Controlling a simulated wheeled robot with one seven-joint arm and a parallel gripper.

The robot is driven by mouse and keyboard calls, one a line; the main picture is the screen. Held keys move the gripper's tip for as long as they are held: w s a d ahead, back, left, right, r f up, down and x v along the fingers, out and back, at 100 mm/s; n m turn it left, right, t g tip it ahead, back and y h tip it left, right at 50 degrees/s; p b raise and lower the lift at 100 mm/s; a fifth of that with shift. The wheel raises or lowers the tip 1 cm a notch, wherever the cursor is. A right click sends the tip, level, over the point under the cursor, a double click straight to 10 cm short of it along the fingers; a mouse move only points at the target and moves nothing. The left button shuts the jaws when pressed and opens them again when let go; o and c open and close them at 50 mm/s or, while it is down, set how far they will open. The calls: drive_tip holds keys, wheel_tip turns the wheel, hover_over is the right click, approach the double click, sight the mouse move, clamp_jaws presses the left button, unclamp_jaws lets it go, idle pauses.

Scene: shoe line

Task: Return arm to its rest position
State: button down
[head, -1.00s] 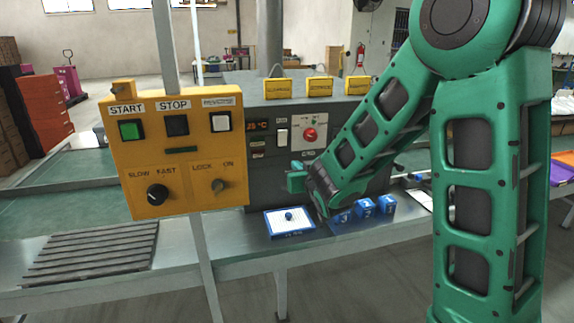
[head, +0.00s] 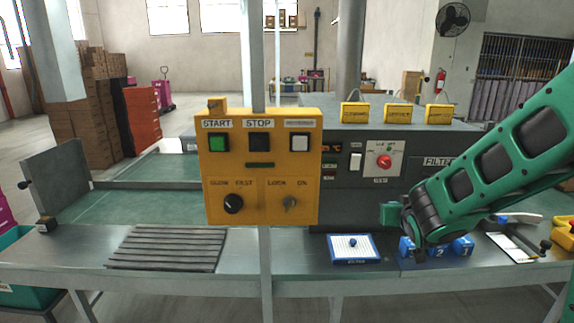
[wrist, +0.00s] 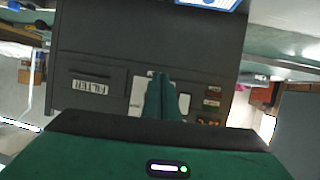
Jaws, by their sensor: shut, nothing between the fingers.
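My green arm reaches in from the right in the head view, bent low across the front of the grey filter machine (head: 357,188). My gripper (head: 388,213) points left, in front of the machine's lower face and above the table. In the wrist view the two green fingers of my gripper (wrist: 161,98) lie together, shut and empty, with the machine's grey front behind them upside down. The dark wrist joint hides part of the blue numbered blocks (head: 463,246) below it.
A yellow control box (head: 261,198) stands on a post left of my gripper. A slatted grey mat (head: 166,249) is farther left. A clipboard (head: 511,246) lies at right.

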drive_tip(key=s+d+f+m+g+h, duration=0.1)
drive_tip(key=s+d+f+m+g, duration=0.15)
drive_tip(key=s+d, duration=0.4)
drive_tip(key=s+d+f+m+g+h, duration=0.1)
drive_tip(key=s+d+g, duration=0.3)
drive_tip(key=s, duration=0.6)
drive_tip(key=s+a+g+y, duration=0.1)
drive_tip(key=s+g+y, duration=0.1)
drive_tip(key=s, duration=0.9)
drive_tip(key=s+a+m+g+y, duration=0.1)
drive_tip(key=s+g, duration=0.4)
drive_tip(key=s, duration=0.7)
drive_tip(key=shift+s+a+r+y, duration=0.3)
drive_tip(key=shift+a+y, duration=0.1)
drive_tip(key=shift+y, duration=0.4)
drive_tip(key=shift+w+f, duration=0.25)
drive_tip(key=shift+w, duration=0.4)
